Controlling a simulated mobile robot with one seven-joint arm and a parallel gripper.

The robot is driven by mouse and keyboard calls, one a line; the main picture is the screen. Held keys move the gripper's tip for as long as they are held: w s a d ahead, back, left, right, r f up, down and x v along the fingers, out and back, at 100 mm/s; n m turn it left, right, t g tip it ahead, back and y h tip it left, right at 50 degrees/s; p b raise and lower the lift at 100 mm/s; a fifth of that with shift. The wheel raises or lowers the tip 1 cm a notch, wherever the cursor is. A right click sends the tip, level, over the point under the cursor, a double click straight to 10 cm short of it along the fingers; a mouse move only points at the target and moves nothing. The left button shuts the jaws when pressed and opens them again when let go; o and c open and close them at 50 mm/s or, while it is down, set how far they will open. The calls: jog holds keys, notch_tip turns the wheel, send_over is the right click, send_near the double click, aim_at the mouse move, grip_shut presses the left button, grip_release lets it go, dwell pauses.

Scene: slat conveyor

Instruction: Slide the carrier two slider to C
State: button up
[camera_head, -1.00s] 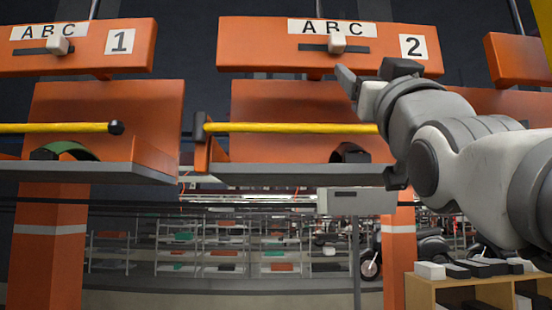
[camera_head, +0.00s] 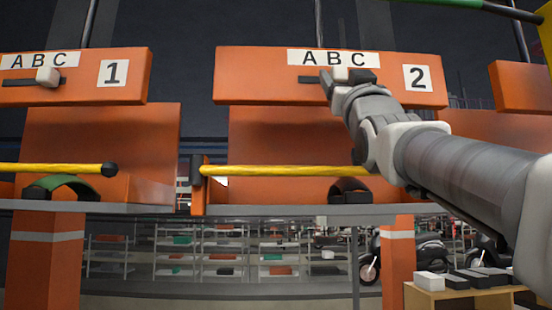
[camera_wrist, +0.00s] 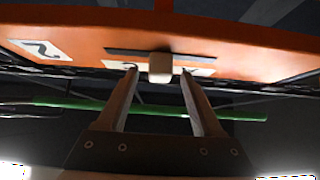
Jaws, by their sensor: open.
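The carrier two panel (camera_head: 260,90) is an orange box with a white "2" plate (camera_head: 417,78) and an "A B C" label (camera_head: 333,58). Its slider is a pale block (camera_head: 341,73) in a dark horizontal slot (camera_head: 308,80), at about B. The slider also shows in the wrist view (camera_wrist: 160,67), where the panel appears upside down. My gripper (camera_head: 347,77) is at the panel with its fingers open. In the wrist view, its two fingertips (camera_wrist: 160,74) stand on either side of the slider with gaps visible. The right part of the slot is hidden by my gripper.
Carrier one (camera_head: 75,88), with its own slider (camera_head: 47,76), hangs to the left. A yellow bar (camera_head: 285,171) runs below the carrier two panel. A wooden shelf (camera_head: 470,297) with small blocks stands at lower right.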

jog(key=shift+x, duration=0.8)
grip_shut()
dwell(1.0)
